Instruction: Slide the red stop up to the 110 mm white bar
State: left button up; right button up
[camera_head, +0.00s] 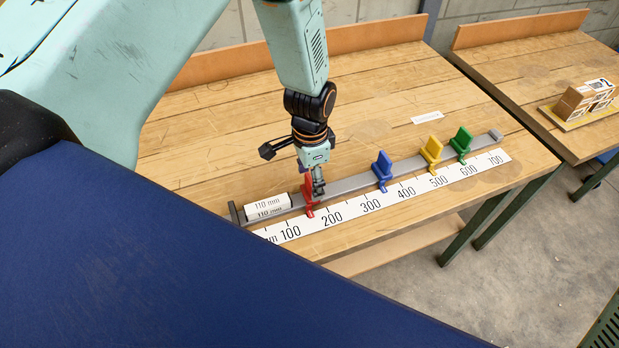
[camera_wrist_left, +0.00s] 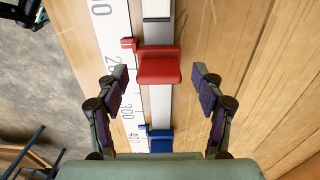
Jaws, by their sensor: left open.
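The red stop (camera_head: 309,196) sits on the grey rail (camera_head: 350,184) near the 150 mm part of the scale. The 110 mm white bar (camera_head: 268,207) lies on the rail at its left end, against the end plate. A short bare stretch of rail separates bar and stop. My left gripper (camera_head: 318,190) points down at the red stop and partly hides it. In the left wrist view its fingers (camera_wrist_left: 160,80) are open, one on each side of the red stop (camera_wrist_left: 158,68), with a clear gap on both sides. My right gripper is not seen.
A blue stop (camera_head: 382,170), a yellow stop (camera_head: 431,152) and a green stop (camera_head: 461,143) stand further right on the rail. A white scale (camera_head: 352,207) runs along the front. The wooden bench (camera_head: 380,115) behind is mostly clear. A second bench (camera_head: 540,75) stands right.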

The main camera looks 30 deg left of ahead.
pick_arm(q)
jog(key=shift+s+d+f, duration=0.1)
jog(key=shift+d+f, duration=0.1)
jog(key=shift+f, duration=0.05)
jog(key=shift+a+f, duration=0.1)
jog(key=shift+a, duration=0.1)
jog(key=c, duration=0.4)
jog(key=shift+d, duration=0.1)
jog(key=c, duration=0.3)
grip_shut()
